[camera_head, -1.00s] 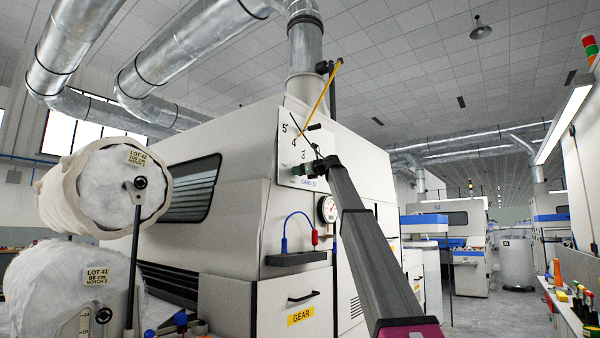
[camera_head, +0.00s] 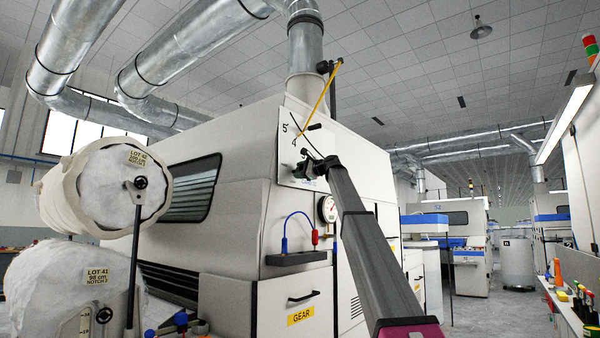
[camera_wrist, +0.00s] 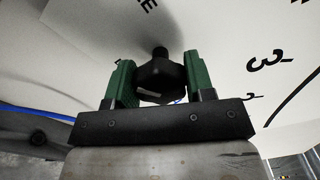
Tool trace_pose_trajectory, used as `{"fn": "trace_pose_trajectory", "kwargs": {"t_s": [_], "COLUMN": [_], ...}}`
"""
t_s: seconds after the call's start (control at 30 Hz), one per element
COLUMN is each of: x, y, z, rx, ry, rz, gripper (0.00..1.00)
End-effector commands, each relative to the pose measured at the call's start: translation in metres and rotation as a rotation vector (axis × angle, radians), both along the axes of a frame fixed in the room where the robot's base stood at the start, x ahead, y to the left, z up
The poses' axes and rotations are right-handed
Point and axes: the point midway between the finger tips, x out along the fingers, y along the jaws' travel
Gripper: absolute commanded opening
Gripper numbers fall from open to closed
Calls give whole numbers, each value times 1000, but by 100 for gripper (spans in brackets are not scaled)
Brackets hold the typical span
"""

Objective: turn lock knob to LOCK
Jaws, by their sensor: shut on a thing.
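The black lock knob (camera_wrist: 162,82) shows in the wrist view, faceted and on a short stem in front of a white scale plate. My gripper (camera_wrist: 157,85) has its two green fingers on either side of the knob and is shut on it. In the head view my gripper (camera_head: 306,168) is at the lower part of the scale plate (camera_head: 287,150) on the machine's corner, and my arm covers part of the plate. The LOCK marking cannot be made out.
A yellow pointer arm (camera_head: 322,98) crosses above the plate. A gauge (camera_head: 327,209) and a shelf with a blue hose (camera_head: 296,258) sit below it on the card machine. Cotton lap rolls (camera_head: 105,185) stand at the left. An aisle is open at the right.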

Motion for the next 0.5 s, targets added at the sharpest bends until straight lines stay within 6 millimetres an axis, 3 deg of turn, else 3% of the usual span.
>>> {"fn": "trace_pose_trajectory", "kwargs": {"t_s": [0.5], "x": [-1], "y": [0], "z": [-2], "rx": [-289], "ry": [-396], "rz": [0], "gripper": [25]}}
